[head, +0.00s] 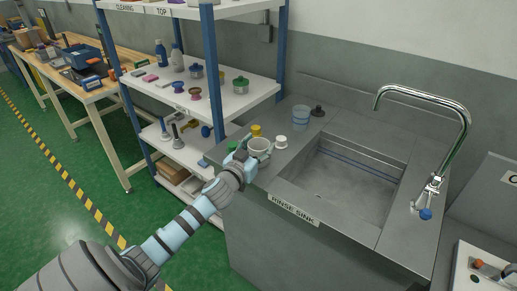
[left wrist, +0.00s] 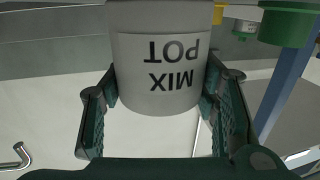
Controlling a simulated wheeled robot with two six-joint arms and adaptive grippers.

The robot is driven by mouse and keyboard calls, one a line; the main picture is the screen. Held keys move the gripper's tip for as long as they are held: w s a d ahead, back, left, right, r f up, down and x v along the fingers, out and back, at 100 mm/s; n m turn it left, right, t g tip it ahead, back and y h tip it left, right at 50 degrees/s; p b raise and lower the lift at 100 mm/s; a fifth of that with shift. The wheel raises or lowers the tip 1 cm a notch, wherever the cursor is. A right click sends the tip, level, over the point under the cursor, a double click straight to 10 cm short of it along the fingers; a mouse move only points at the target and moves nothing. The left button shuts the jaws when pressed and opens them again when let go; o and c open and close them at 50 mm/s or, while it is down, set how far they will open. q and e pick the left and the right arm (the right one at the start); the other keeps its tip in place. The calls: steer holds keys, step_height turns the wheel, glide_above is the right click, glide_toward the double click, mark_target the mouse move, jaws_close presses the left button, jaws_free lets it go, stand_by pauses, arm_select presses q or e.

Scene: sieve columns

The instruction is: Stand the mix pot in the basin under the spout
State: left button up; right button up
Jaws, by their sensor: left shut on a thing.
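The mix pot (left wrist: 158,62) is a light grey cylinder with "MIX POT" lettering, upside down in the left wrist view. My left gripper (left wrist: 158,100) is shut on it, with one green finger on each side. In the head view the pot (head: 259,146) is at the left end of the sink counter, in my left gripper (head: 247,152). The basin (head: 345,178) is an empty grey steel recess to its right. My right gripper is not in view.
A clear bluish beaker (head: 300,117), a dark knobbed item (head: 318,111), a yellow item (head: 256,130) and a small white jar (head: 281,142) stand on the counter near the pot. A shelf rack (head: 215,98) with blue posts rises at the left. The tap's blue knob (head: 425,214) is at the right.

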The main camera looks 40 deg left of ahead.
arm_select(q)
steer(key=shift+f, duration=0.1)
steer(key=o, duration=1.2)
steer(key=shift+c, duration=0.2)
steer(key=v, duration=1.4)
steer(key=shift+s+d+f+b, duration=0.2)
steer(key=shift+d+f+b, duration=0.1)
steer(key=shift+f, duration=0.05)
